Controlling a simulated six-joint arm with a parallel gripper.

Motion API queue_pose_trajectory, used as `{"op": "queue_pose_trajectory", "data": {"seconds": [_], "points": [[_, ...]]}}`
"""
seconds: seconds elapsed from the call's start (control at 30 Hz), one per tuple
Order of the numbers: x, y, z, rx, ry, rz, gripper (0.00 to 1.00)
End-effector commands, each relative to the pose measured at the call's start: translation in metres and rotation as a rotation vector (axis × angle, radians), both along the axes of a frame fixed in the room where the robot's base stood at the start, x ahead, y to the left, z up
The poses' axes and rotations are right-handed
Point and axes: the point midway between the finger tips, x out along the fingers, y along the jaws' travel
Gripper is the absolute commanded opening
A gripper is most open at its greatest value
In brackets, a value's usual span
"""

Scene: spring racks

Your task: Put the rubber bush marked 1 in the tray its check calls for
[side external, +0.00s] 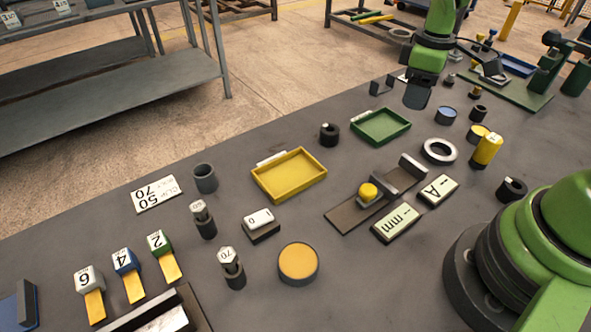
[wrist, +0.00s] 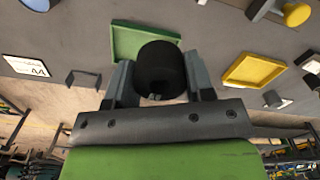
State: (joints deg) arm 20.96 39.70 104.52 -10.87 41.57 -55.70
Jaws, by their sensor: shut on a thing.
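My gripper (side external: 416,97) is above the table, just beyond the green tray (side external: 380,126) in the side view. In the wrist view my gripper (wrist: 160,82) is shut on a black rubber bush (wrist: 160,66), with a finger on each side. No number can be read on the bush from here, and in the side view I cannot make it out against the dark jaws. The green tray (wrist: 128,40) shows behind the bush in the wrist view, and looks empty. The yellow tray (side external: 289,174) is also empty; it shows at right in the wrist view (wrist: 254,71).
Other black ring-like parts (side external: 329,134) (side external: 512,189) stand on the table. A slide fixture with a yellow knob (side external: 368,191) and display blocks (side external: 397,223) stand mid-table. A card reading 50 and 70 (side external: 156,194) lies at left.

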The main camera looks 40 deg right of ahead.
Motion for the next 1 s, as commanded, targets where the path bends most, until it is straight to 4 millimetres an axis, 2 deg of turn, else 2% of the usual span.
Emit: {"op": "queue_pose_trajectory", "data": {"seconds": [0.03, 0.1, 0.2, 0.3, 0.4, 0.5, 0.67, 0.9, 1.0], "points": [[0.018, 0.023, -0.001, 0.0, -0.002, -0.008, 0.21], [0.037, 0.056, -0.003, 0.0, -0.001, -0.052, 0.21], [0.058, 0.106, -0.004, -0.001, -0.001, -0.113, 0.21], [0.069, 0.155, -0.006, -0.001, -0.002, -0.17, 0.21], [0.073, 0.195, -0.007, -0.001, -0.002, -0.218, 0.21], [0.072, 0.223, -0.008, 0.001, -0.002, -0.254, 0.21], [0.07, 0.244, -0.014, -0.001, 0.001, -0.285, 0.21], [0.069, 0.245, -0.057, -0.002, 0.003, -0.293, 0.21], [0.07, 0.245, -0.066, -0.001, 0.001, -0.291, 0.21]]}}
